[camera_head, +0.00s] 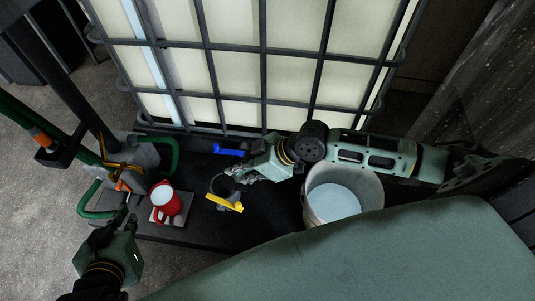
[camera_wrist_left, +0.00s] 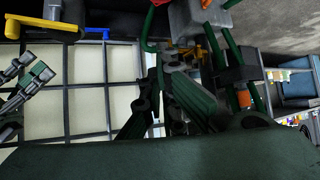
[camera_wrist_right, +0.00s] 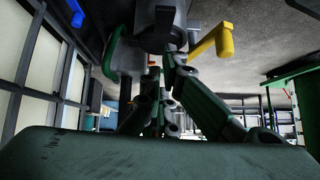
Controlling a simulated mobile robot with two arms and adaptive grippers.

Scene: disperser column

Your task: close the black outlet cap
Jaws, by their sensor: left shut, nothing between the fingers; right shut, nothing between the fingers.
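The dark outlet (camera_head: 218,186) with its black cap sits in front of the caged tank, just above a yellow lever (camera_head: 225,203). Cap and outlet are hard to tell apart, so I cannot tell how the cap stands. In the right wrist view a dark round outlet end (camera_wrist_right: 163,22) is at the top, with the yellow lever (camera_wrist_right: 214,42) to its right. My right gripper (camera_head: 236,175) is shut and empty, close beside the outlet; contact cannot be told. My left gripper (camera_head: 121,214) is shut and empty, left of the red jug, far from the outlet.
A red jug (camera_head: 164,205) stands on a small plate at the left. A pale bucket (camera_head: 373,190) stands under my right arm. A blue lever (camera_head: 229,151) lies by the tank cage (camera_head: 235,46). Green pipework (camera_head: 95,205) stands near my left gripper.

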